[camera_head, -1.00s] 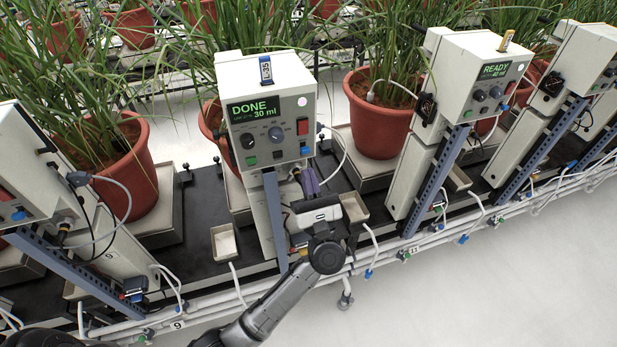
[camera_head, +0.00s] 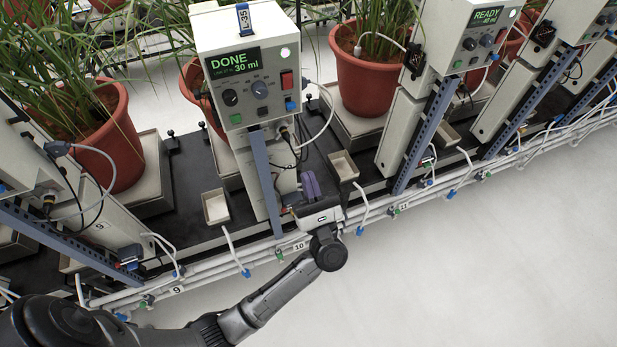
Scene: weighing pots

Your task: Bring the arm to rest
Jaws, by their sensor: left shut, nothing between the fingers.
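My left arm (camera_head: 270,300) comes in from the lower left and reaches up to the front of the unit labelled L-35. My left gripper (camera_head: 310,182) has a white body and purple fingers. It is shut and empty, below and to the right of the unit's control box (camera_head: 243,65). The box's screen reads DONE, 30 ml. The fingers show beside the unit's post and dark cables; I cannot tell whether they touch anything. My right gripper is not in view.
A small tray (camera_head: 343,166) is close to the right of the gripper, and another tray (camera_head: 216,206) to the left. White pipes (camera_head: 200,281) run along the bench front. Red pots (camera_head: 372,80) with tall plants stand behind. The pale floor (camera_head: 480,270) at lower right is clear.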

